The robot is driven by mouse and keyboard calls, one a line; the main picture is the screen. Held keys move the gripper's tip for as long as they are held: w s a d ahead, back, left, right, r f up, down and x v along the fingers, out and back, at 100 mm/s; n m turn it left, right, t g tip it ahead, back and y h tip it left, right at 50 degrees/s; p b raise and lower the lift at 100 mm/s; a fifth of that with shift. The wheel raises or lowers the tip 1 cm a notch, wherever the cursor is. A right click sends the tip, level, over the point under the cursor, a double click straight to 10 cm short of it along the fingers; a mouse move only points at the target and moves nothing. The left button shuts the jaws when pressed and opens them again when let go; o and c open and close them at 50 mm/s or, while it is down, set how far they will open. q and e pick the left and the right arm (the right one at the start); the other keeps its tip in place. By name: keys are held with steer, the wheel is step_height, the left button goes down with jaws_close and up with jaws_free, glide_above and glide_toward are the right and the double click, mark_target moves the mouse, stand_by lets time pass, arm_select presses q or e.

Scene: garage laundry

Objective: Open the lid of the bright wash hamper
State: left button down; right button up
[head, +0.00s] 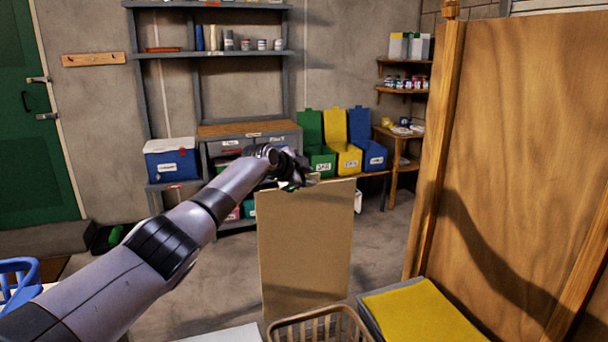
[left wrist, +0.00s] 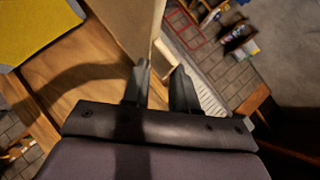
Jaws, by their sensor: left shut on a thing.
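A tall beige panel (head: 305,245), which looks like a raised lid, stands nearly upright in the middle of the head view. It also shows in the left wrist view (left wrist: 122,22). My left gripper (head: 298,182) is at its top edge. In the left wrist view the panel's edge lies between the fingers of my left gripper (left wrist: 160,82), which are shut on it. A grey box with a yellow top (head: 422,312) is at the lower right; I cannot tell whether it is the bright wash hamper. The panel's foot and hinge are hidden. My right gripper is not in view.
A tan slatted basket (head: 318,327) stands in front of the panel's foot. A large wooden panel (head: 515,150) fills the right side. A blue basket (head: 18,275) is at the left. Shelving and coloured bins (head: 342,155) line the back wall, with clear floor before them.

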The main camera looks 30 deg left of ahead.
arm_select(q)
steer(key=shift+w+a+f, duration=0.1)
steer(key=shift+a+f, duration=0.15)
steer(key=shift+f, duration=0.15)
steer(key=c, duration=1.2)
jaws_free()
steer(key=shift+c, duration=0.2)
steer(key=shift+w+r, duration=0.1)
steer(key=shift+r, duration=0.05)
steer(key=shift+r, duration=0.1)
steer(key=b+v, duration=0.1)
steer(key=v, duration=0.6)
